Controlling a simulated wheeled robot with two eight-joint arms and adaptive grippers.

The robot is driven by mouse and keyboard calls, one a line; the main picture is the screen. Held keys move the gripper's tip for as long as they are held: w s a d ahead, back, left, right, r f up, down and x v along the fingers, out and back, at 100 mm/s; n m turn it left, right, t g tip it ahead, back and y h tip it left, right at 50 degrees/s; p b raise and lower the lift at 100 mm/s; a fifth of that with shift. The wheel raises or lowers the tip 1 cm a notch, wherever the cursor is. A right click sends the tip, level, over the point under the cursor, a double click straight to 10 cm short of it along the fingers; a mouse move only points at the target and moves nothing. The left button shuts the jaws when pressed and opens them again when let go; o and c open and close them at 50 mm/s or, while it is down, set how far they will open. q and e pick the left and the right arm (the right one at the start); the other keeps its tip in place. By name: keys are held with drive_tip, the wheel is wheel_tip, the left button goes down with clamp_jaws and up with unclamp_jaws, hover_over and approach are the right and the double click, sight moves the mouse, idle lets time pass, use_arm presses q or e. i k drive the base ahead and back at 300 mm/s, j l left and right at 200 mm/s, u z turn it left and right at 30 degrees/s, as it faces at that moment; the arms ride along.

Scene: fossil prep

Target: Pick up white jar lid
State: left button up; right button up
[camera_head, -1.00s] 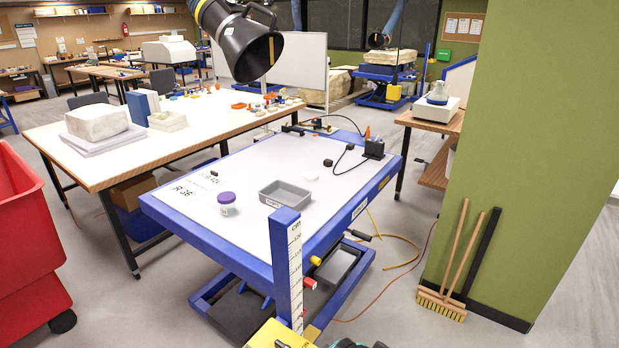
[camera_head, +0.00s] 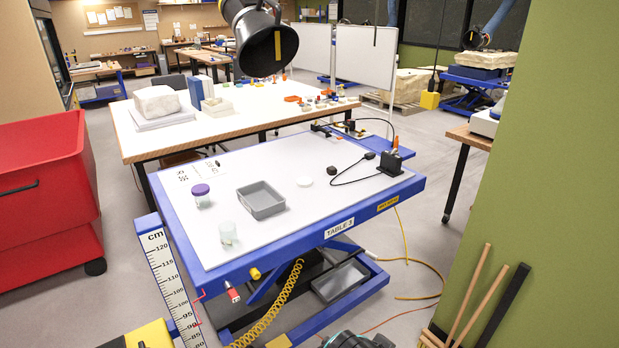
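The white jar lid (camera_head: 305,181) is a small flat disc lying on the pale top of the blue-framed table (camera_head: 338,215), right of the grey tray (camera_head: 281,206). Nothing covers it. An open clear jar (camera_head: 228,235) stands near the table's front edge. A jar with a purple lid (camera_head: 202,197) stands left of the tray. Neither of my grippers shows in the head view, so I cannot see their state.
A black cable runs to a black box (camera_head: 390,163) right of the lid. A black extraction hood (camera_head: 265,42) hangs above. A ruler post (camera_head: 170,280) rises at the table's left front; a green wall (camera_head: 555,190) stands right.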

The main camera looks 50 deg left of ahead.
sight(304, 182)
drive_tip(key=i+u, duration=0.2)
drive_tip(key=i, duration=0.35)
drive_tip(key=i+l+u, duration=0.1)
drive_tip(key=i+u, duration=0.15)
drive_tip(key=i, duration=0.3)
